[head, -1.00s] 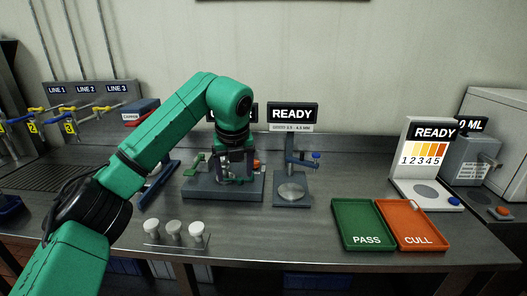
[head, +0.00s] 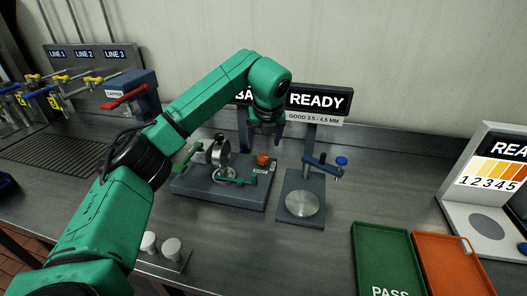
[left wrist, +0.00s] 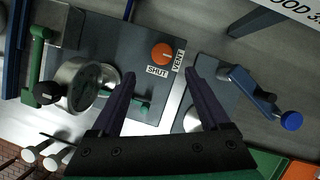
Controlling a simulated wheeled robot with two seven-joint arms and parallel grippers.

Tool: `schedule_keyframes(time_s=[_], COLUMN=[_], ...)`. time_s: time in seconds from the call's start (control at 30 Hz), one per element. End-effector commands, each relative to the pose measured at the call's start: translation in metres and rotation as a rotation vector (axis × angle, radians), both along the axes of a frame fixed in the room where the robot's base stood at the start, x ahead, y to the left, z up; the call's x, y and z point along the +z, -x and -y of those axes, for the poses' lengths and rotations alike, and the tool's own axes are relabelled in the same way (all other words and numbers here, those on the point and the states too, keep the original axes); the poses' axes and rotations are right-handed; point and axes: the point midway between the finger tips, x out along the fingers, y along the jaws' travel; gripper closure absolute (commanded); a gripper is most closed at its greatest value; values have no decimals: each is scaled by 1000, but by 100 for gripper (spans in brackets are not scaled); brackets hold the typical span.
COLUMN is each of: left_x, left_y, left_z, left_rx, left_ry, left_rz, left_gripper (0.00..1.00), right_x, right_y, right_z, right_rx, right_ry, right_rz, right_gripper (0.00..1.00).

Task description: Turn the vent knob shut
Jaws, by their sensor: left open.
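The orange vent knob (head: 262,160) sits on the back right of a dark grey fixture plate (head: 205,192). In the left wrist view the round orange knob (left wrist: 162,53) has a white bar mark, with a SHUT label (left wrist: 158,71) and a VENT label (left wrist: 179,60) beside it. The bar's exact heading is hard to tell. My left gripper (head: 265,140) points down above and behind the knob, apart from it. In the wrist view its two fingers (left wrist: 160,78) are spread with nothing between them, the knob lying beyond and between the tips. My right gripper is out of view.
On the same plate stand a round metal gauge (head: 219,152) and green levers (head: 236,180). Right of it is a gauge stand (head: 302,204) with a blue knob. A READY sign (head: 318,101) stands close behind my gripper. Green (head: 362,240) and orange (head: 440,245) trays lie at right.

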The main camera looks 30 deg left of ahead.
Motion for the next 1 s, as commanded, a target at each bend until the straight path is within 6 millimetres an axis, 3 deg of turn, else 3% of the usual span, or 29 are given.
schedule_keyframes(time_s=[0.2, 0.3, 0.63, 0.67, 0.83, 0.87, 1.0], left_x=[-50, -65, -75, -75, -74, -74, -74], left_y=[-16, -22, -25, -25, -25, -25, -25], left_z=[-13, -16, -19, -19, -19, -19, -19], left_rx=[0, 0, 0, 0, 0, 0, -3], left_ry=[0, 1, 0, 0, 0, 0, 0], left_rz=[-5, -3, 0, 0, 0, 0, 0], left_gripper=[21, 21, 21, 28, 94, 100, 100], right_x=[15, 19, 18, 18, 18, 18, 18], right_y=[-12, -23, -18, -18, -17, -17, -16], right_z=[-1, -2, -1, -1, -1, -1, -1], right_rx=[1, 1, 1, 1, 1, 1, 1], right_ry=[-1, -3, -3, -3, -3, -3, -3], right_rz=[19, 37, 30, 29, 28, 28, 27], right_gripper=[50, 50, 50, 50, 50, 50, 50])
